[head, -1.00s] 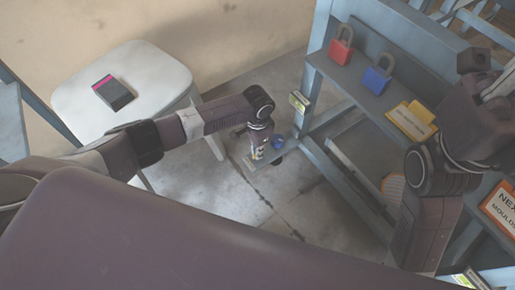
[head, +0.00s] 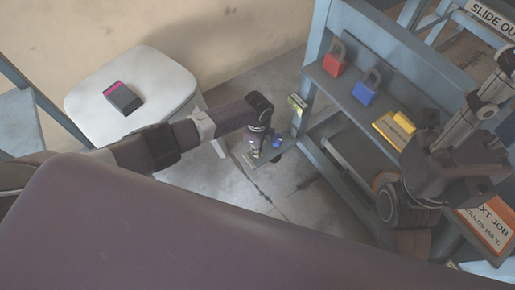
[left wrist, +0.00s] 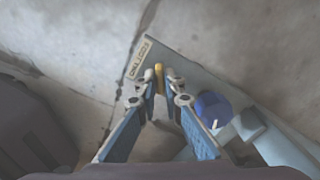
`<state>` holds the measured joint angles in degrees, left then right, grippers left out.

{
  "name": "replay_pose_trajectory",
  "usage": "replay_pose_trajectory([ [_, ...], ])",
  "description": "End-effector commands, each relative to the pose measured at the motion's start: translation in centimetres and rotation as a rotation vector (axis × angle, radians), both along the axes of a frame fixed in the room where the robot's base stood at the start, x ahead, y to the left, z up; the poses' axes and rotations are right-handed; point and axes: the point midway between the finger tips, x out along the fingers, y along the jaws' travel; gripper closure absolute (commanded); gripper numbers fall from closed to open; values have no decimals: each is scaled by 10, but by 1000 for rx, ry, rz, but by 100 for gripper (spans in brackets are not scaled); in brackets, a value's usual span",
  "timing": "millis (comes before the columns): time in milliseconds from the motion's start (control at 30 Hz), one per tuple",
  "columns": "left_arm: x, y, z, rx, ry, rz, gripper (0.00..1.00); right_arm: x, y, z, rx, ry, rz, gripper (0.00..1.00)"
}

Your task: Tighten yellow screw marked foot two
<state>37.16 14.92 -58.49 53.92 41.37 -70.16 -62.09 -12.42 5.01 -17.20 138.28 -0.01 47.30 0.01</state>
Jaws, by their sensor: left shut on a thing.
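The yellow screw (left wrist: 159,74) stands on a grey-blue foot plate (left wrist: 178,52) low by the floor. A pale label (left wrist: 138,59) on the plate beside it reads upside down, apparently "FOOT TWO". My left gripper (left wrist: 160,90) is shut on the screw, with a fingertip on each side of it. In the head view my left gripper (head: 254,153) reaches down to the foot of the blue frame, and the screw is hidden there. My right gripper (head: 484,105) is raised at the right, in front of the shelf; its fingertips are unclear.
A blue knob (left wrist: 212,108) is on the foot plate close to my left gripper. The blue frame's shelf holds a red padlock (head: 334,60), a blue padlock (head: 367,87) and a yellow item (head: 395,128). A white stool (head: 165,85) with a dark box (head: 122,98) stands left.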

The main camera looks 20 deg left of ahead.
Motion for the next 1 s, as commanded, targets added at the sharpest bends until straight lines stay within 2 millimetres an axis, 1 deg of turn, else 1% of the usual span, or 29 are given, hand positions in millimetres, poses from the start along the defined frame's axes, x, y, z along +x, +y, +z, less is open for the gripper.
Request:
replay_pose_trajectory([
  [200, -1, -1, 0, -3, 1, -202, 100, 0, 0, 0, 1, 7, 0, 75],
  [500, -1, -1, 0, -3, 2, -430, 100, 0, 0, -2, 1, 14, 1, 75],
  [700, -1, -2, 0, -3, 2, -526, 100, 0, 0, -3, 0, 15, 1, 75],
  [1000, -1, -2, 0, -4, 2, -585, 100, 1, 0, -2, -1, 14, 1, 75],
])
